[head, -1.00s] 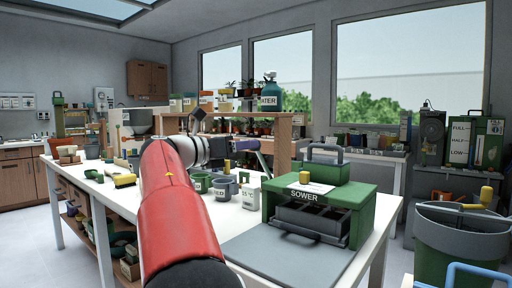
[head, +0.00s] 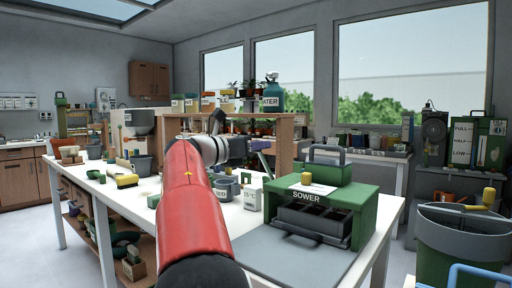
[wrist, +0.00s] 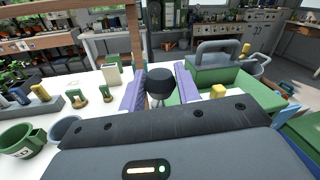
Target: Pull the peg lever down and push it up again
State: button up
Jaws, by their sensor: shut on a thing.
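A dark round knob (wrist: 160,80) on a thin stem shows in the wrist view and looks like the end of the peg lever. My gripper (wrist: 162,88) has its two purple fingers on either side of the knob and is shut on it. The rest of the lever is hidden below, behind my gripper's body. In the head view my arm reaches over the table and my gripper's purple part (head: 261,144) shows just past my wrist. The knob cannot be made out there.
The green sower (head: 340,203), with a yellow knob (head: 306,178) and grey handle, stands right of my arm. Grey and green pots (head: 223,191) and a white container (head: 252,196) stand close by on the white table. A wooden shelf (head: 286,145) stands behind.

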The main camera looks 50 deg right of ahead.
grip_shut()
jog(key=shift+a+f+b, duration=0.25)
jog(key=shift+f+b, duration=0.2)
jog(key=shift+b, duration=0.35)
jog(key=a+f+h+b, duration=0.2)
jog(key=a+f+b, duration=0.3)
jog(key=f+b, duration=0.3)
jog(key=shift+s+a+f+m+g+h, duration=0.25)
jog(key=shift+a+f+m+g+h, duration=0.15)
jog(key=shift+f, duration=0.3)
jog(key=o, duration=1)
grip_release()
